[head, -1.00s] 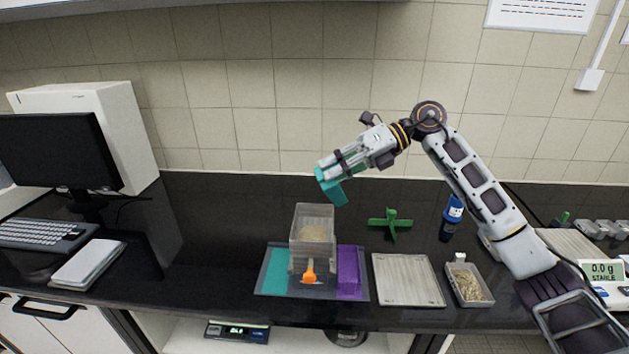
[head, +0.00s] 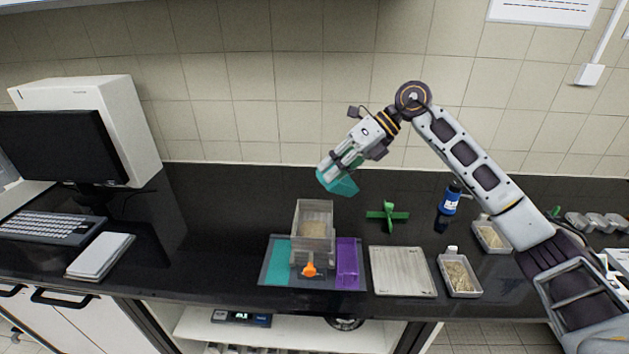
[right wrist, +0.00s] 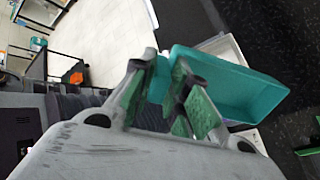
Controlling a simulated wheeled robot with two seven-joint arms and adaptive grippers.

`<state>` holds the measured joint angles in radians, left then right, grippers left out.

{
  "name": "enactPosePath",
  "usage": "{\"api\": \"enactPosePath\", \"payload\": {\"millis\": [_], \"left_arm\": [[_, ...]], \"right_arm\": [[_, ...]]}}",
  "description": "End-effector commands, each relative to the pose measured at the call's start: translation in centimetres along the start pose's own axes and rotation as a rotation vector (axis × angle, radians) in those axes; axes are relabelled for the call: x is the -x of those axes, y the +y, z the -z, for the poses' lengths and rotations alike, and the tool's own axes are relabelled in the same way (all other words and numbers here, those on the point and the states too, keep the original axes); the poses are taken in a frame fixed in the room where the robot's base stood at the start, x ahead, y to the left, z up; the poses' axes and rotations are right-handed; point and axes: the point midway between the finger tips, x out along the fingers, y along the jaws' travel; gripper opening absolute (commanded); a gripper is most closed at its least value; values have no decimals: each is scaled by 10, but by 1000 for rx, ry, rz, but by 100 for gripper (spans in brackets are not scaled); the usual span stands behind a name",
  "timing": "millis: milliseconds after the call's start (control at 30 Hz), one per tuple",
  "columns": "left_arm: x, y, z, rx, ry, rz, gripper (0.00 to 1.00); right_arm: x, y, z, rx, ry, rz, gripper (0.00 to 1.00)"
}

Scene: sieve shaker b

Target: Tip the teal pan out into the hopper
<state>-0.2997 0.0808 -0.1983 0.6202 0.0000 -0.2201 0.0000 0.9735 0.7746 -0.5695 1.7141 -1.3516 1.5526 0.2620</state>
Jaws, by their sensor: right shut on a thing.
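The teal pan (head: 340,183) is held in the air by my right gripper (head: 334,171), tilted, above and a little behind the hopper. The right wrist view shows the pan (right wrist: 245,88) pinched at its wall between the green pads of the right gripper (right wrist: 170,100); its inside looks empty from there. The hopper (head: 314,216) is a clear box with tan grain inside and an orange part (head: 309,269) at its front. The pan is apart from the hopper. My left gripper is not in view.
The hopper stands on a mat with a teal area (head: 279,262) and a purple tray (head: 348,263). To the right are a flat grey tray (head: 402,271), a green cross-shaped piece (head: 388,216), trays of grain (head: 459,275) and a blue-capped bottle (head: 449,200).

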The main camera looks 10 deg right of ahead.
Motion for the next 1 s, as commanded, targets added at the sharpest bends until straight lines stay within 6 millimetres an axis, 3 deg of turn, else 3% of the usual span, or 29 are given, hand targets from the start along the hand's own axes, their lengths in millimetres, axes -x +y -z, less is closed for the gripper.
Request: {"api": "enactPosePath", "payload": {"millis": [500,1000], "left_arm": [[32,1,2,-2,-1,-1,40],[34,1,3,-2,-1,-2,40]], "right_arm": [[5,5,-3,1,83,128,0],[8,8,-6,3,214,331,0]]}}
